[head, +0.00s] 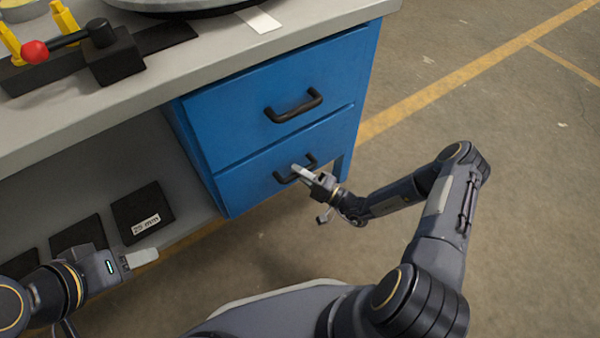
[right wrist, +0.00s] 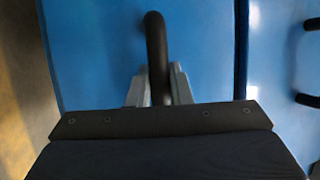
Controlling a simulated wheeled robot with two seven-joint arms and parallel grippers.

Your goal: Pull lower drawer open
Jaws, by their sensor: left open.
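The blue drawer unit under the bench has an upper drawer (head: 240,112) and a lower drawer (head: 250,190), and both fronts look flush. The lower drawer's black handle (head: 281,178) is partly hidden by my right gripper (head: 297,171). In the right wrist view the handle (right wrist: 156,50) runs between the two grey fingers of my right gripper (right wrist: 159,88), which sit close against both its sides. My left gripper (head: 140,258) is open and empty at the lower left, away from the drawers.
The upper drawer's black handle (head: 294,105) is just above. The grey bench top (head: 190,70) carries a black fixture with a red-knobbed lever (head: 60,45). Black plates (head: 140,210) lie on the low shelf. The floor in front and right is clear.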

